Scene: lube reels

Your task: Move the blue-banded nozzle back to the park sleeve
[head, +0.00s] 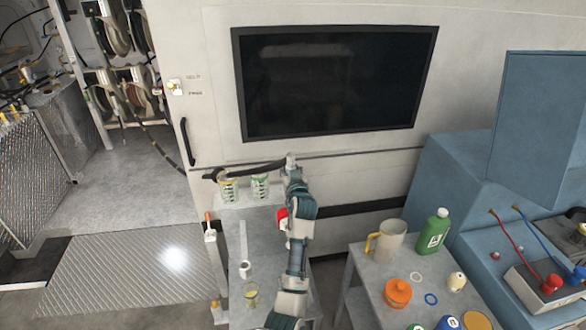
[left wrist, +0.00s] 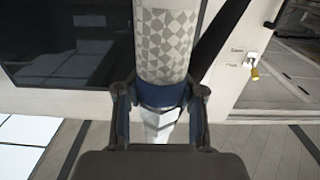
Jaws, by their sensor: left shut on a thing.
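My left gripper (left wrist: 161,97) is shut on the blue-banded nozzle (left wrist: 162,95) in the left wrist view. Its fingers close on both sides of the blue band. A grey checkered grip rises above the band, and a pale tapered part shows below it. In the head view my left gripper (head: 291,172) is at the far end of the narrow bench, before the pale wall, and the nozzle is mostly hidden there. A black hose (head: 250,168) runs left from it. I cannot tell for certain which fixture is the park sleeve; a small white cup-like piece (head: 245,269) stands on the bench.
Two spring-like holders, yellow-banded (head: 229,190) and green-banded (head: 260,186), stand left of my gripper. A dark screen (head: 335,80) hangs above. At right, a table holds a jug (head: 386,241), a green bottle (head: 433,232) and an orange container (head: 397,293). Floor at left is open.

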